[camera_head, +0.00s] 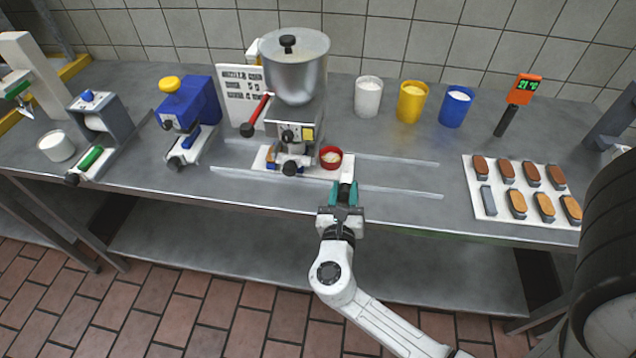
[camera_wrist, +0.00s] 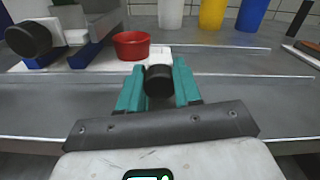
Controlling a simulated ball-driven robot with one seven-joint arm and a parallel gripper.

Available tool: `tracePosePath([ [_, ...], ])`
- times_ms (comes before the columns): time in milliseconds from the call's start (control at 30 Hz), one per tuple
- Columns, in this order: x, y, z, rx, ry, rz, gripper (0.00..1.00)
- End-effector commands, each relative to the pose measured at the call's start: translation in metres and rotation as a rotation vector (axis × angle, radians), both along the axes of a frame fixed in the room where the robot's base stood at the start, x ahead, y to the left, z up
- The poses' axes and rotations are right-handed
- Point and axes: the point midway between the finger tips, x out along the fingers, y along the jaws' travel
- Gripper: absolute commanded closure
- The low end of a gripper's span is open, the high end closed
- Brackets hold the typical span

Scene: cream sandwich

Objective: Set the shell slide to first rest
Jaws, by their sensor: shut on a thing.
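The shell slide is a white plate (camera_head: 313,171) lying between two rails on the steel table, under the front of the hopper machine. Its right end also shows in the wrist view (camera_wrist: 160,54). A small red cup (camera_head: 331,164) sits on the plate right of the nozzle; it also shows in the wrist view (camera_wrist: 131,46). My gripper (camera_head: 344,188) is at the plate's front right. In the wrist view (camera_wrist: 158,88) its teal fingers are shut on a black knob (camera_wrist: 159,79) at the plate's near edge.
Rails (camera_head: 400,161) run clear to the right. The hopper machine (camera_head: 295,75) has a red lever (camera_head: 258,112). White (camera_head: 367,97), yellow (camera_head: 411,102) and blue (camera_head: 456,107) cups stand behind.

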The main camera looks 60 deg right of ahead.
Motion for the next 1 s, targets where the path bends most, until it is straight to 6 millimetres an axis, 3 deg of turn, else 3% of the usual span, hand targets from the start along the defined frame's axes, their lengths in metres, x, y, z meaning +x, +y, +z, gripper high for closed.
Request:
tracePosePath([
  [100, -0.03, -0.01, 0.0, 0.002, 0.006, -0.001, 1.0],
  [267, -0.052, -0.018, -0.001, 0.001, 0.004, 0.001, 1.0],
  [667, -0.057, -0.02, -0.001, 0.001, 0.001, 0.003, 1.0],
  [700, -0.057, -0.02, -0.001, 0.001, 0.001, 0.003, 0.63],
  [933, -0.057, -0.02, 0.0, 0.0, 0.001, 0.002, 0.41],
  [1000, -0.057, -0.02, 0.0, 0.0, 0.0, 0.002, 0.41],
])
